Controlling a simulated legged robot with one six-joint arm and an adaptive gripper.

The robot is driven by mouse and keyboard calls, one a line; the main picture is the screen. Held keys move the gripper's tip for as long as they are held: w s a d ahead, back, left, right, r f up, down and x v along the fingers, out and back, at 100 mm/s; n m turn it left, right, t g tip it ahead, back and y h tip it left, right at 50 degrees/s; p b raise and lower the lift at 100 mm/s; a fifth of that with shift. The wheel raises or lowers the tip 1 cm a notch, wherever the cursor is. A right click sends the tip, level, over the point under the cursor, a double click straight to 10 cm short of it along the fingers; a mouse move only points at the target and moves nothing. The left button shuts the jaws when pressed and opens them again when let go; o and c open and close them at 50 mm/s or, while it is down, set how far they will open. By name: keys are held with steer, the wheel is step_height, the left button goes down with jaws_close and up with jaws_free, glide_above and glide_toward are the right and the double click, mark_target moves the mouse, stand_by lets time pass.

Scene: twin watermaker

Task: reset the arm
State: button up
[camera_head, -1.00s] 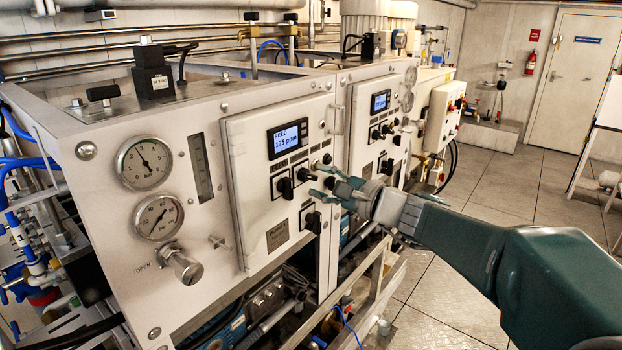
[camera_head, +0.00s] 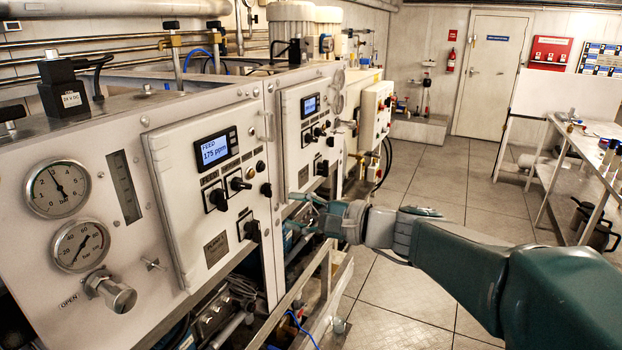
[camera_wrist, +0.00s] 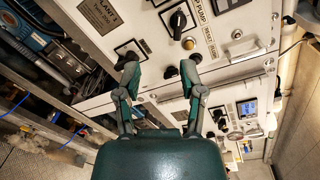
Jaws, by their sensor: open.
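My gripper (camera_head: 303,213) is open and empty in the head view, off the lower right of the near control panel (camera_head: 165,200). In the wrist view its two fingers (camera_wrist: 161,72) are spread apart, with panel knobs beyond them. Nothing is between the fingers. The near panel has a lit display (camera_head: 214,149) reading "FEED 175 ppm" and several black knobs, one of them here (camera_head: 218,199). In the wrist view a black knob (camera_wrist: 178,22) sits by the "HP PUMP" label.
Two round gauges (camera_head: 57,189) and a metal valve knob (camera_head: 118,295) are at the left. A metal frame rail (camera_head: 312,290) runs below the panels. Open tiled floor (camera_head: 385,295) lies to the right. A workbench (camera_head: 570,140) stands farther right.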

steer(key=s+d+f+n+g+h, duration=0.1)
steer(key=s+d+f+n+h, duration=0.25)
steer(key=s, duration=0.25)
steer(key=s+d+f+n+g+h, duration=0.1)
steer(key=s+d+f+n+h, duration=0.2)
steer(key=s, duration=0.4)
steer(key=s+d+f+n+h, duration=0.1)
steer(key=s+d+f+h, duration=0.1)
steer(key=d, duration=0.3)
steer(key=s+d+f+n+t+h, duration=0.1)
steer(key=s+d+f+h, duration=0.1)
steer(key=s+d+h, duration=0.1)
steer(key=s+d+f+n+h, duration=0.1)
steer(key=s+d+f+h, duration=0.1)
steer(key=d, duration=0.5)
steer(key=shift+s+f+h, duration=0.4)
steer(key=shift+s+h, duration=0.3)
steer(key=shift+h, duration=0.55)
steer(key=shift+a, duration=0.1)
